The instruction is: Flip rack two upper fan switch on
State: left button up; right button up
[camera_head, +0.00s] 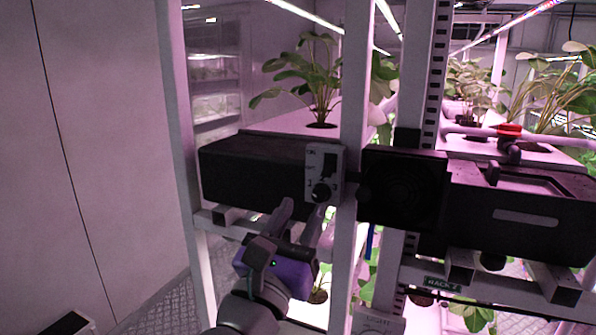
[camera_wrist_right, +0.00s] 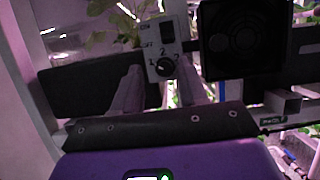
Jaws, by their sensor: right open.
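A pale switch plate (camera_head: 324,174) is fixed to the rack post, with a dark rocker switch (camera_head: 330,162) above a black numbered knob (camera_head: 321,192). In the right wrist view the plate (camera_wrist_right: 154,50) has marks like ON and OFF beside the rocker (camera_wrist_right: 168,31); I cannot tell which way the rocker is set. A black fan (camera_head: 402,190) is right of the plate. My right gripper (camera_head: 302,207) is open and empty, just below and in front of the plate. In the right wrist view its fingers stand either side of the knob (camera_wrist_right: 165,67). My left gripper is not in view.
A black trough (camera_head: 250,172) lies left of the plate, and another black tray (camera_head: 525,215) lies right of the fan. A green RACK 2 label (camera_head: 443,284) hangs below. White rack posts (camera_head: 353,100) stand close by.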

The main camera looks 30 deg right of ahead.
aim_at(326, 177)
jog(key=d+r+p, duration=0.1)
jog(key=w+d+r, duration=0.1)
jog(key=d, duration=0.1)
jog(key=w+d+r+p, duration=0.1)
jog(key=shift+w+d+r+p, duration=0.1)
jog(key=shift+w+d+p, duration=0.1)
jog(key=shift+d+p, duration=0.2)
jog(key=shift+d+r, duration=0.1)
jog(key=shift+d, duration=0.1)
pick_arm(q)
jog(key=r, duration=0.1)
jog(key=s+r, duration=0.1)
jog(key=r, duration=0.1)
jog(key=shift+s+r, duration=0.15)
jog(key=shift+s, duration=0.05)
pick_arm(e)
jog(key=shift+w, duration=0.1)
jog(key=shift+c, duration=0.7)
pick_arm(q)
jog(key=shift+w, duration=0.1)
pick_arm(e)
grip_shut()
